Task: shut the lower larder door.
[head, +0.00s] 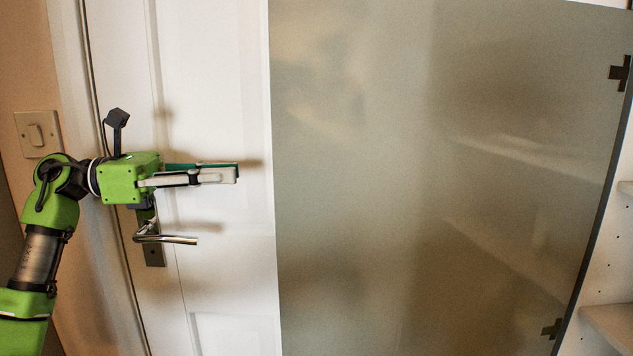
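The larder door (400,180) is a large frosted, greenish glass panel that fills the middle and right of the head view. It stands open, with dark hinges (620,73) along its right edge and its free edge on the left. Blurred shelf shapes show through it. Whether it is the lower door I cannot tell; its bottom edge is out of view. My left gripper (237,173) points right, level, a little left of the free edge in the picture. Its fingers are seen side-on, one behind the other, with nothing visible held. My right gripper is not in view.
White larder shelves (612,322) show at the far right, beyond the hinge side. A white panelled door (215,90) with a metal lever handle (170,239) stands behind my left gripper. A light switch (38,133) is on the wall at left.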

